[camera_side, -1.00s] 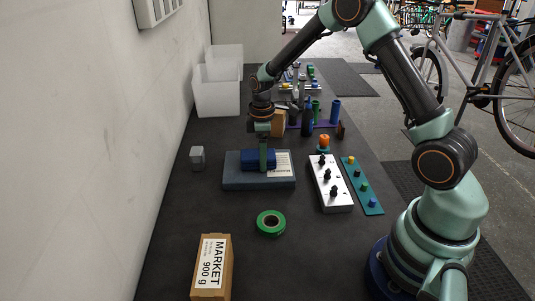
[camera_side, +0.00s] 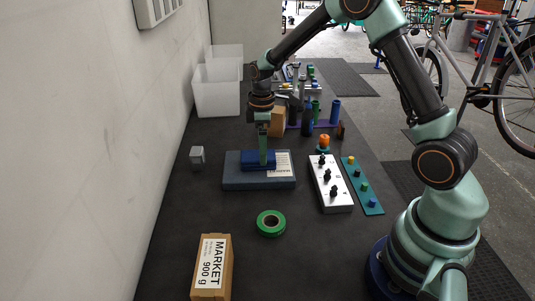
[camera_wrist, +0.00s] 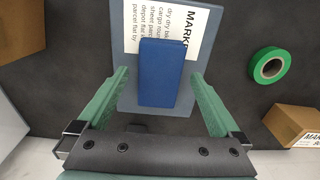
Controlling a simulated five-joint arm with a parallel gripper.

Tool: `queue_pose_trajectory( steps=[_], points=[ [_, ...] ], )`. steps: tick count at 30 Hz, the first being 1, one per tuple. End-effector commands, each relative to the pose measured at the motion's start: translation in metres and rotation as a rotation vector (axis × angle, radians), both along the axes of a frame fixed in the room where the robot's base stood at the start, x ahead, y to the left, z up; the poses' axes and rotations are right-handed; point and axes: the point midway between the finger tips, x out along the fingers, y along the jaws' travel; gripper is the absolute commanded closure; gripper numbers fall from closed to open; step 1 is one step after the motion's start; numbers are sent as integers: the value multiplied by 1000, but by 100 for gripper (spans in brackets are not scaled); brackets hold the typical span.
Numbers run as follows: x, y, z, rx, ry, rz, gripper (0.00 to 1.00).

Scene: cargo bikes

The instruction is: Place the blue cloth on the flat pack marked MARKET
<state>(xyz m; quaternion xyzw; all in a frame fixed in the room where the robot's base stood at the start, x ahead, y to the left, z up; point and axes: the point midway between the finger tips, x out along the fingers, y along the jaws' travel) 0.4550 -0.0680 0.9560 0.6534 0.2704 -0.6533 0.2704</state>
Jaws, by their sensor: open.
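The blue cloth (camera_side: 250,161), a folded block, lies on top of the grey-blue flat pack (camera_side: 240,182). In the wrist view the cloth (camera_wrist: 160,78) partly covers the white label on the flat pack (camera_wrist: 207,25); the label's heading reads "MARK" before the cloth hides the rest. My gripper (camera_side: 263,160) is over the cloth in the side view. In the wrist view my gripper (camera_wrist: 160,74) is open, one green finger on each side of the cloth with gaps between. The exact height of the fingertips is hard to tell.
A cardboard box (camera_side: 222,270) marked MARKET 900 g stands at the front. A green tape roll (camera_side: 271,223) lies between it and the pack. A white panel with black knobs (camera_side: 327,180) and a teal strip (camera_side: 362,185) are to the right, a small grey block (camera_side: 197,155) to the left.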

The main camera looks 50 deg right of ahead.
Motion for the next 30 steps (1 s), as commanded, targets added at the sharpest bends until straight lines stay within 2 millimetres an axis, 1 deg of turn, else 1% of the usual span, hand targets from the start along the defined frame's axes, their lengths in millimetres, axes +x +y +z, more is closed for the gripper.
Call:
queue_pose_trajectory(
  steps=[1, 3, 9, 12, 17, 20, 23, 27, 30],
  points=[
    [1, 0, 13, -1, -6, 0, 0],
    [1, 0, 28, -1, -6, 0, 0],
    [1, 0, 66, -1, -5, 0, 0],
    [1, 0, 78, -1, -4, 0, 0],
    [0, 0, 90, -1, -4, -2, 0],
    [-4, 3, 101, -3, -20, -26, 0],
    [-15, 10, 120, -6, -61, -83, 0],
    [-41, 24, 151, 0, -141, -206, 0],
    [-63, 33, 168, 12, -199, -301, 0]
  ],
)
